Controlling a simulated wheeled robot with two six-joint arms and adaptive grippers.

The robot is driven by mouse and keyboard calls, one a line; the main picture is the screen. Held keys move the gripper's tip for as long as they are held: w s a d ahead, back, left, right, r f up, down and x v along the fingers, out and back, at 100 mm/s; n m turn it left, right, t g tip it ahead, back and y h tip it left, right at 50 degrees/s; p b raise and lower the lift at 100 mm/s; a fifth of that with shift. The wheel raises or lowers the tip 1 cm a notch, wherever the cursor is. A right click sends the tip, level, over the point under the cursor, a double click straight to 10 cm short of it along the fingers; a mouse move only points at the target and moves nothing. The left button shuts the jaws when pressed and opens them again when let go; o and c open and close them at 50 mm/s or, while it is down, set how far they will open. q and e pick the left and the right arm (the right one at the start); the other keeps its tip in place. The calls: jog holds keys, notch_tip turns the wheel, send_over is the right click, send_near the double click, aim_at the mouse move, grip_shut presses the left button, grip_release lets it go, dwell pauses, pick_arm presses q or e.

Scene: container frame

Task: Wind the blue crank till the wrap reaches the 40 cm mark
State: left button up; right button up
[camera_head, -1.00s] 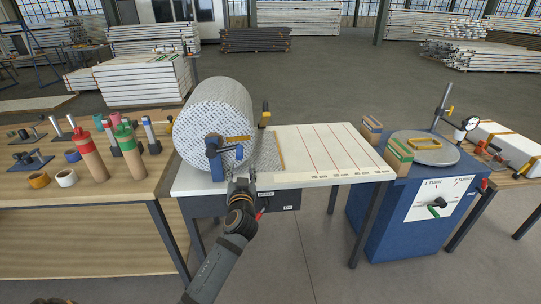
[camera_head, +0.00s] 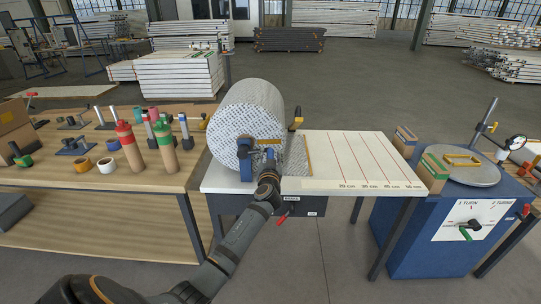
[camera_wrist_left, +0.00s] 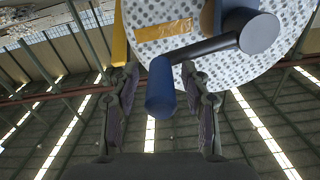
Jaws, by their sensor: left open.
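A large roll of grey-white speckled wrap (camera_head: 235,130) stands at the left end of a white measuring table (camera_head: 325,145). Its sheet extends a little onto the table, with an orange bar (camera_head: 308,155) at its edge, left of the first red line. The blue crank (camera_head: 245,160) is on the roll's near face. In the left wrist view, its blue handle (camera_wrist_left: 160,95) points toward me between the two fingers. My left gripper (camera_head: 268,172) is open around the handle, with visible gaps on both sides. The fingers also show in the left wrist view (camera_wrist_left: 160,78). My right gripper is not visible.
Several red lines with cm labels (camera_head: 380,186) cross the table to the right. A red-handled lever (camera_head: 283,218) is below the table's front. A workbench (camera_head: 90,185) with bottles and tape is left. A blue cabinet (camera_head: 410,225) with a turn dial is right.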

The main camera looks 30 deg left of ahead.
pick_arm(q)
jog(key=c, duration=0.9)
grip_shut()
